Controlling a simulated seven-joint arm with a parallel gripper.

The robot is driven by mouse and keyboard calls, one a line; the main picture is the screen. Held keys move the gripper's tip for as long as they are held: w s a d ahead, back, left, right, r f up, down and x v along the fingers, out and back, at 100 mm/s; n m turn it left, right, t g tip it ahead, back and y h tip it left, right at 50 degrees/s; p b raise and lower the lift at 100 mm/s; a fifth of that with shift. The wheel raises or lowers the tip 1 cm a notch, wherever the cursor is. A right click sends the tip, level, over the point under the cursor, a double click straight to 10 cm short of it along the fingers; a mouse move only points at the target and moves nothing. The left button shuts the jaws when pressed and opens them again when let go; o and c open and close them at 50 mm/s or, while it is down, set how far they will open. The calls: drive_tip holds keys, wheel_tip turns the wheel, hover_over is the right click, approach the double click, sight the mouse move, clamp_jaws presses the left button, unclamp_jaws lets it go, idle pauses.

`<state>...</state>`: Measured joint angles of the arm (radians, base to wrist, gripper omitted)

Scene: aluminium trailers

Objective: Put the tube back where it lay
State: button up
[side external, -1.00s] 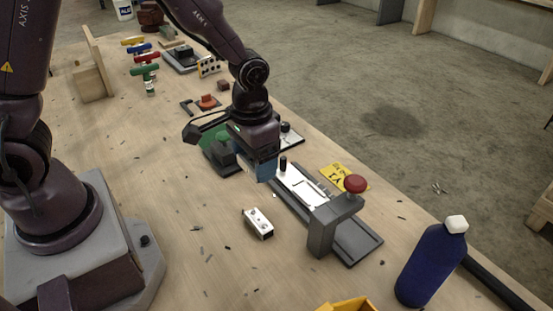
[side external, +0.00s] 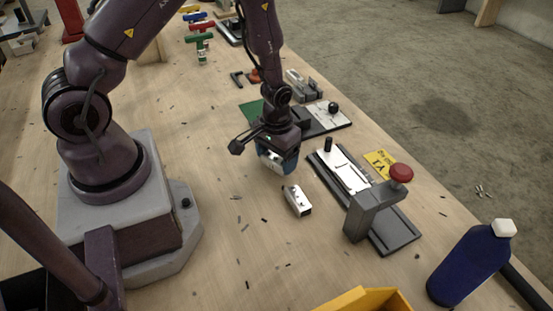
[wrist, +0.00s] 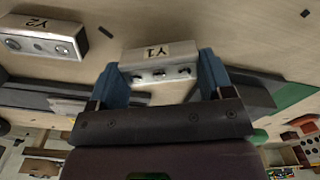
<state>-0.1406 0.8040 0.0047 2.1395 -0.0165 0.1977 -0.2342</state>
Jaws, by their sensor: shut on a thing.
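My gripper (side external: 276,165) is over the bare table, left of the clamp fixture and just behind the loose tube in the side external view. In the wrist view its two blue fingers (wrist: 161,75) are shut on a short metal tube (wrist: 158,62) with a Y1 label and a row of holes. In the side external view the fingers mostly hide this tube; I cannot tell its exact height above the table. A second, similar tube (side external: 297,200), labelled Y2 in the wrist view (wrist: 40,40), lies on the table apart from the gripper.
The grey fixture (side external: 362,215) with a red knob (side external: 401,173) stands to the right, beside a yellow Y1 card (side external: 380,163). A green and grey fixture (side external: 322,118) is behind. A blue bottle (side external: 470,262) and yellow bin (side external: 365,301) are in front. Dark shavings dot the table.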

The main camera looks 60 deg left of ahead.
drive_tip(key=shift+f, duration=0.55)
drive_tip(key=o, duration=1)
drive_tip(key=shift+f, duration=0.15)
wheel_tip(320, 180, up, 12)
wheel_tip(320, 180, up, 12)
drive_tip(key=m+t, duration=0.2)
hover_over(277, 158)
drive_tip(key=s+d, duration=0.2)
drive_tip(key=s, duration=0.1)
drive_tip(key=s+d+r+m+t, duration=0.2)
drive_tip(key=s+r+t, duration=0.1)
drive_tip(key=s+r, duration=0.6)
drive_tip(key=shift+s+d+r+m+t, duration=0.15)
drive_tip(key=shift+d+r+m+t, duration=0.15)
drive_tip(key=shift+r, duration=0.5)
